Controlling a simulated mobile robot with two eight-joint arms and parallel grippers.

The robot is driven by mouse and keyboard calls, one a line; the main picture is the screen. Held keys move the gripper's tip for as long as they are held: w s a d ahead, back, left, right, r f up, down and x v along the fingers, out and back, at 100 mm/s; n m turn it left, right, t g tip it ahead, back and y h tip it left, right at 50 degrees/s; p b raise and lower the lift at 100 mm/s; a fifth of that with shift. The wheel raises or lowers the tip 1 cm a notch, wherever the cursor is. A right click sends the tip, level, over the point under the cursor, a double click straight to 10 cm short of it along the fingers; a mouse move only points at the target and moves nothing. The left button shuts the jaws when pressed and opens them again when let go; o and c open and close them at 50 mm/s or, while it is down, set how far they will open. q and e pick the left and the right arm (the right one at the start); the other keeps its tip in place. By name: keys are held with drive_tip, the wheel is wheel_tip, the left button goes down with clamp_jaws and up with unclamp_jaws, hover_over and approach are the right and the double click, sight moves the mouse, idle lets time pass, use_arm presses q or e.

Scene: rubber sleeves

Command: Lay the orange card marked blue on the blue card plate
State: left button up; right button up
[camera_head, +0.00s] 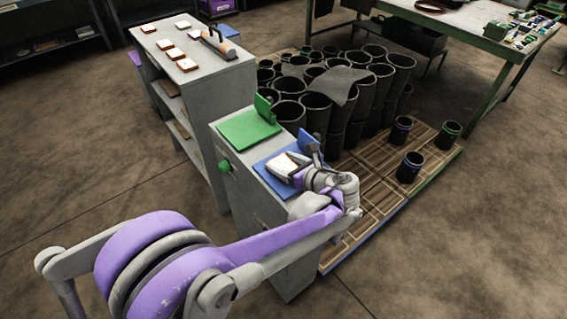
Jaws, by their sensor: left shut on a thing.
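A pale card with an orange edge (282,165) is at the blue card plate (262,164) on the near end of the grey cabinet. The blue plate has a small upright blue piece (309,141) at its back. My left gripper (297,169) reaches in over the plate from the right and is shut on the card. The card lies over the plate; I cannot tell whether it touches it. The arm hides part of the plate, and no blue mark on the card can be made out. My right gripper is not in view.
A green card plate (246,127) lies beyond the blue one. Several cards (187,65) and a tool with a wooden handle (219,45) lie on the taller cabinet. Many black rubber sleeves (315,108) stand on a slatted pallet (375,195) to the right.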

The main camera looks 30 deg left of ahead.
use_arm(q)
drive_tip(key=shift+f, duration=0.2)
drive_tip(key=o, duration=1.3)
drive_tip(key=shift+r, duration=0.1)
drive_tip(key=shift+c, duration=0.2)
drive_tip(key=shift+r, duration=0.15)
drive_tip(key=v, duration=1.2)
drive_tip(key=shift+w, duration=0.1)
